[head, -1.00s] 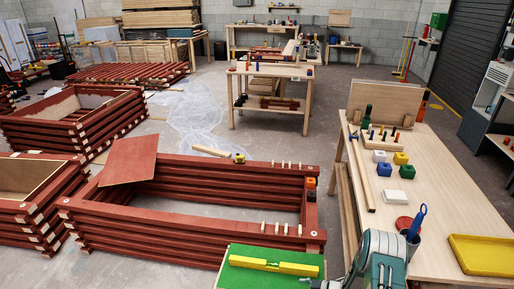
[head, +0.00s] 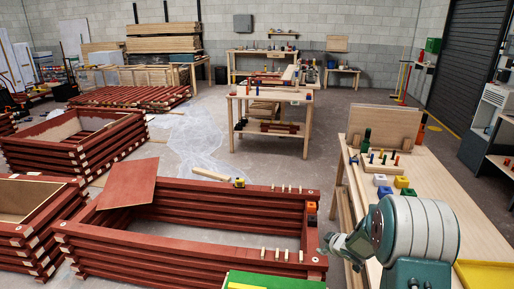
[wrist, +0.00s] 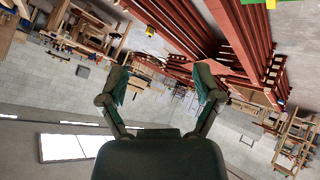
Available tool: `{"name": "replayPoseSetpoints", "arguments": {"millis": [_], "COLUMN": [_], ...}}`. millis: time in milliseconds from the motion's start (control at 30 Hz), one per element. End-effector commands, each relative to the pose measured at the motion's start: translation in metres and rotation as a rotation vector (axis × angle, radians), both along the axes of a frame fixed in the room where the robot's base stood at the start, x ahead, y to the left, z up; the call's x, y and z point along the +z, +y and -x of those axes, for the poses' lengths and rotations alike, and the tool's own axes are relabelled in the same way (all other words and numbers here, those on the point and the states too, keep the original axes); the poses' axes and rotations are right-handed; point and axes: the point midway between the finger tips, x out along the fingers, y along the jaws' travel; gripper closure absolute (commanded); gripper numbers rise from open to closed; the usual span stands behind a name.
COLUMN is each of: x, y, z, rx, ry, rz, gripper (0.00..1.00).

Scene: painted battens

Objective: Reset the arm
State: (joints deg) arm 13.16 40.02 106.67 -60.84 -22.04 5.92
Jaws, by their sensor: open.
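My arm (head: 415,235) rises at the lower right of the head view, in front of the wooden workbench. Its rounded grey-green joint covers part of the bench. A smaller grey part of the arm points left towards the corner of the red batten frame. In the wrist view my gripper (wrist: 161,82) has its two fingers spread wide, with nothing between them. Beyond the fingers the room appears turned over, with the red battens at the upper right.
The red batten frame (head: 180,247) stands at the front, with a red panel (head: 127,184) across its left corner. A green-topped surface (head: 262,281) is at the bottom edge. The workbench (head: 440,195) carries coloured blocks. Open floor (head: 300,150) lies behind the frame.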

Motion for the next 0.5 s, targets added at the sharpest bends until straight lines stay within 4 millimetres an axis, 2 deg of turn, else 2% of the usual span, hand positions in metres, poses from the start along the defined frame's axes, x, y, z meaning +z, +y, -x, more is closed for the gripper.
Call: {"name": "replayPoseSetpoints", "arguments": {"millis": [33, 200, 367, 500], "x": [0.025, 0.09, 0.143, 0.182], "y": [-0.002, -0.008, -0.009, -0.007], "z": [0.002, 0.022, 0.054, 0.09], "rx": [-0.039, -0.184, -0.315, -0.419], "ry": [-0.011, -0.016, -0.007, 0.013], "rz": [0.016, 0.049, 0.054, 0.037], "gripper": [0.18, 0.18, 0.18, 0.18]}}
